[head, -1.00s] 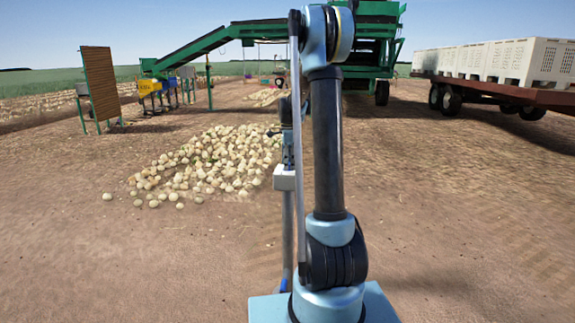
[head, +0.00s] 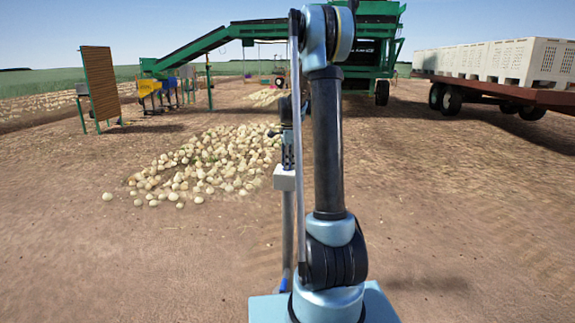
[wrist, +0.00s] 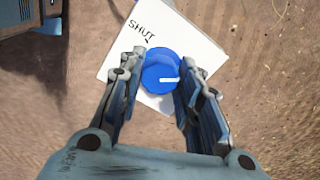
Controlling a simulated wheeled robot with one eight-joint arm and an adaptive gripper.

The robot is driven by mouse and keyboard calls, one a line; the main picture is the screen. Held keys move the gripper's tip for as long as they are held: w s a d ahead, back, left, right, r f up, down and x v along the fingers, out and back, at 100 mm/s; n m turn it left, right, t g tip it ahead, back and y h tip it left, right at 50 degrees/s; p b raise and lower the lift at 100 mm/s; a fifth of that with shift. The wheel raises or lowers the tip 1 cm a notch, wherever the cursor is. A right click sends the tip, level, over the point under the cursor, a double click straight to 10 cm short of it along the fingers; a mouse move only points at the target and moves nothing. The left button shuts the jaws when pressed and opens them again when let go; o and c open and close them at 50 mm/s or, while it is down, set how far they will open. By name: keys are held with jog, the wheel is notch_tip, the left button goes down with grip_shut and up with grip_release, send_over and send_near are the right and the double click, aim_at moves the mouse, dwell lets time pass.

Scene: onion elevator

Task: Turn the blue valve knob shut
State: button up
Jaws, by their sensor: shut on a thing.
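The blue valve knob (wrist: 161,69) shows in the wrist view, round, with a white pointer line that points to the right in the picture. It sits on a white plate (wrist: 120,60) with the word SHUT printed at its upper left, near a short black mark. The pointer does not line up with that mark. My gripper (wrist: 162,78) has one finger on each side of the knob and is shut on it.
A heap of onions (head: 205,165) lies on the soil to the left. A green elevator (head: 215,38) stands behind, and a trailer with white bins (head: 500,62) is at the right. A brown slatted panel (head: 101,82) stands at the far left. Bare soil is open in front.

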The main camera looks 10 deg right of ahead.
jog(key=n, duration=0.6)
jog(key=shift+w, duration=0.1)
jog(key=n, duration=0.5)
jog(key=shift+n, duration=0.4)
jog(key=n, duration=1)
jog(key=shift+n, duration=0.3)
jog(key=o, duration=1)
jog(key=shift+o, duration=0.2)
notch_tip(320, 180, up, 12)
